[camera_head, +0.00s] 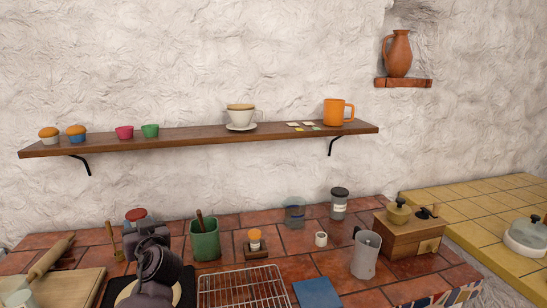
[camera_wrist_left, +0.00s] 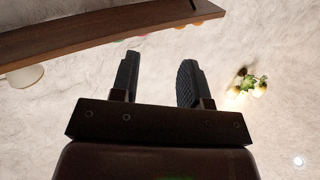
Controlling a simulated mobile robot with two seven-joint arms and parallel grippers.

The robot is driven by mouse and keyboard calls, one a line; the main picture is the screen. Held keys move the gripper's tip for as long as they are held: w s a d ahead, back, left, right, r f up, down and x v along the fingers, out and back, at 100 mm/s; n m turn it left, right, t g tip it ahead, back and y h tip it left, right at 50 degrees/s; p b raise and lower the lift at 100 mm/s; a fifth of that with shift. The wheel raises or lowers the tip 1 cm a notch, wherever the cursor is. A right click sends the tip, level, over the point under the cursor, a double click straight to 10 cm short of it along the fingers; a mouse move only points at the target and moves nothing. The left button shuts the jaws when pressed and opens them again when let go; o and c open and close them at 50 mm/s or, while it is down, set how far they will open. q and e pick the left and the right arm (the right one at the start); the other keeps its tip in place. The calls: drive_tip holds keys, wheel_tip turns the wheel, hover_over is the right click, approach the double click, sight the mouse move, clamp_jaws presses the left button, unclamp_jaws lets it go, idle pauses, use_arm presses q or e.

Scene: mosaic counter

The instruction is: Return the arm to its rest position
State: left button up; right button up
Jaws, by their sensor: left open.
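My left gripper (camera_wrist_left: 158,75) shows in the left wrist view with its two dark fingers apart and nothing between them. Wall and a strip of the shelf's underside lie behind the fingers. In the head view, part of my dark left arm (camera_head: 153,268) rises at the bottom left, in front of the tiled counter. Its fingers are hard to make out there. My right gripper is in neither view.
A wooden shelf (camera_head: 200,136) with cups and muffins runs above the counter. A rolling pin (camera_head: 50,257) lies left.

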use_arm(q)
drive_tip(key=s+d+f+m+t+h+b, duration=0.1)
drive_tip(key=s+d+f+m+h+b, duration=0.15)
drive_tip(key=s+f+m+h, duration=0.35)
drive_tip(key=s+d+f+m+t+h+b, duration=0.15)
drive_tip(key=d+f+h, duration=0.25)
drive_tip(key=f, duration=0.5)
drive_tip(key=s+a+f+g+h+b, duration=0.1)
drive_tip(key=s+f+g+b, duration=0.4)
drive_tip(key=s+f, duration=2)
drive_tip(key=shift+s+a+f+b, duration=0.4)
drive_tip(key=shift+s+b, duration=0.1)
drive_tip(key=shift+s, duration=0.15)
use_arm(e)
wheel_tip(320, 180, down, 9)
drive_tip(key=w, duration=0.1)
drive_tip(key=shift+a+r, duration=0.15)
